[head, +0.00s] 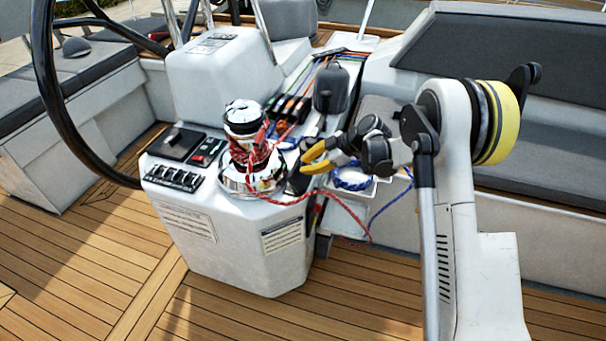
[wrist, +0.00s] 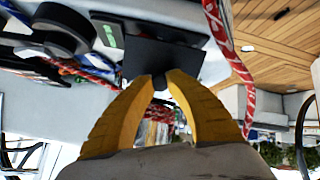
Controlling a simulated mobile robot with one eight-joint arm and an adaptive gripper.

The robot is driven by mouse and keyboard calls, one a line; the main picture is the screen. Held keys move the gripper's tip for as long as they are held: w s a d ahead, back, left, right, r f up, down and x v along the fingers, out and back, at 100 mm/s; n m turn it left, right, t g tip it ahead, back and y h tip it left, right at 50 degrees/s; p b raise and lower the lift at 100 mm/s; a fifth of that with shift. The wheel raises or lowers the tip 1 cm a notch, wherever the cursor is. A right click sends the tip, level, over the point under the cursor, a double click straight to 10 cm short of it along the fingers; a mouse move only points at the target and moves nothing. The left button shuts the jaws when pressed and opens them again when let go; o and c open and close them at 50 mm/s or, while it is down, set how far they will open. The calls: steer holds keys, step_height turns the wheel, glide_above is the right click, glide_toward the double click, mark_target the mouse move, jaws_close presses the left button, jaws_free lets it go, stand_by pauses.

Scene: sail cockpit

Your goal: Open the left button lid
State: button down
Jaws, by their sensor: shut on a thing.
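A dark, flat, square lid (wrist: 165,52) shows just beyond my gripper's fingertips in the wrist view. My gripper (wrist: 160,82) has its two yellow fingers closed on a small dark piece at the near edge of this lid. In the head view my gripper (head: 304,161) reaches in from the right, low beside the winch (head: 242,122). A dark flat piece (head: 298,182) shows just below the fingertips there; it looks like the lid. I cannot tell exactly how far the lid is tilted, and what lies under it is hidden.
A red-and-white rope (head: 325,184) wraps the winch and hangs to the right; it also passes close to the lid in the wrist view (wrist: 228,50). The white console (head: 225,240) carries a switch panel (head: 175,178). A black steering wheel (head: 45,90) stands at left.

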steer(key=shift+s+d+f+t+y+b, duration=0.2)
steer(key=shift+d+t+y, duration=0.4)
steer(key=shift+y, duration=0.7)
steer(key=shift+s+d+f+t+y+b, duration=0.15)
steer(key=shift+s+d+t+y, duration=0.2)
steer(key=shift+d+y, duration=0.7)
steer(key=shift+s+d+f+t+y+b, duration=0.15)
steer(key=shift+d+t+y, duration=0.3)
steer(key=shift+y, duration=1.1)
steer(key=c, duration=1.2)
jaws_free()
steer(key=shift+a, duration=0.1)
steer(key=shift+c, duration=0.2)
steer(key=v, duration=1.2)
